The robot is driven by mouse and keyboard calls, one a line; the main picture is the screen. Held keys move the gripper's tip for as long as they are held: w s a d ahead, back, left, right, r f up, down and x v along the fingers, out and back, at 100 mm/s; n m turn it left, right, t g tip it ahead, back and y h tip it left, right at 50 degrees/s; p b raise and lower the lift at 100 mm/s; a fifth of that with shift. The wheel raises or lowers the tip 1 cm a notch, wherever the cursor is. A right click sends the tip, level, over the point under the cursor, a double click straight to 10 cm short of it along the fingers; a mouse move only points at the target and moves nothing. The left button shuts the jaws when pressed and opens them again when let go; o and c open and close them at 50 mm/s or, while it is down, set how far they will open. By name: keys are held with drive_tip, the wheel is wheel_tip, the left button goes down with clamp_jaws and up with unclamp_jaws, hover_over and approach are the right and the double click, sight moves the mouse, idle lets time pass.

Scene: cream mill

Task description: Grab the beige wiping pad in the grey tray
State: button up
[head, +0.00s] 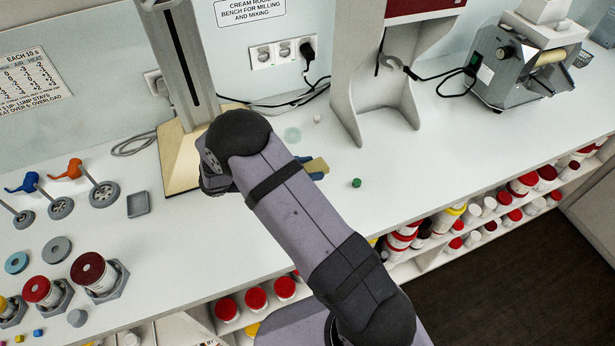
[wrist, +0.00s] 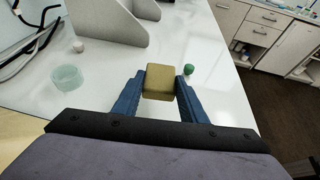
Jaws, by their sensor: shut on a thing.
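The beige wiping pad (wrist: 160,82) is between the two blue fingers of my gripper (wrist: 161,88), which is shut on it. The pad's edge also shows in the head view (head: 317,165), just right of my arm, with a blue finger beside it. It appears held above the white bench, though its height is hard to tell. The small grey tray (head: 138,204) sits on the bench to the left of my arm in the head view and looks empty. Most of my gripper is hidden behind my arm in the head view.
A green cap (head: 356,183) lies right of the pad. A clear glass dish (wrist: 67,78) and a small white piece (head: 317,119) are nearby. A mill stand (head: 185,150) rises behind my arm. A grey machine (head: 380,90) stands behind.

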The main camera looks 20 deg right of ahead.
sight(308, 169)
drive_tip(key=shift+r+b, duration=0.65)
drive_tip(key=shift+r, duration=2.2)
